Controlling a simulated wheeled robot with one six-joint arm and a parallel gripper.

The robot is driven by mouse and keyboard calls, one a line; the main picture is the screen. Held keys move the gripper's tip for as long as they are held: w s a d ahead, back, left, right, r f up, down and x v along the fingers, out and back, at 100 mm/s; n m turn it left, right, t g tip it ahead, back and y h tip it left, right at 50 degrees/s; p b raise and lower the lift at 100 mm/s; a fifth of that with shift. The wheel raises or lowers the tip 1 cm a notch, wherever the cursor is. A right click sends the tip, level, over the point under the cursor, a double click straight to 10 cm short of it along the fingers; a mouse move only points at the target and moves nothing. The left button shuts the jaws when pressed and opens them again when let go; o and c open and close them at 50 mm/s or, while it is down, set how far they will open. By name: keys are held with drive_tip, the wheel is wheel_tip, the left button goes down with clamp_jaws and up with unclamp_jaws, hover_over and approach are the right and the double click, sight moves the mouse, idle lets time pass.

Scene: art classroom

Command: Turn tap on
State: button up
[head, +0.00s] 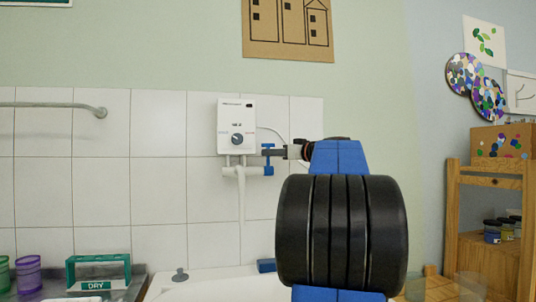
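The tap's blue handle (268,169) sits on the white pipe at the right, below a white wall-mounted water heater (237,120). A white spout (241,200) hangs down from the pipe, and no water is visible from it. My gripper (274,153) reaches in from the right, its dark tip at the upper part of the blue handle. It overlaps the handle in this view; I cannot tell whether it touches it. The fingers are too small and edge-on to show whether they are open. My blue and black arm hides what is behind it.
A white basin (210,287) lies below the spout. A wooden shelf (453,215) with jars stands at the right. A wall rail (50,105) is at upper left.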

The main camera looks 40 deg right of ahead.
drive_tip(key=shift+w, duration=1.3)
clamp_jaws()
drive_tip(key=shift+a, duration=0.1)
drive_tip(key=shift+s+a+f+n+t+y, duration=0.1)
drive_tip(key=shift+s+a+n+t+y, duration=0.15)
drive_tip(key=shift+s+n+t, duration=0.4)
drive_tip(key=shift+s+a+f+n+t+y, duration=0.15)
drive_tip(key=shift+s+a+n+t, duration=0.15)
drive_tip(key=shift+n+t, duration=0.5)
unclamp_jaws()
drive_tip(key=shift+r, duration=0.1)
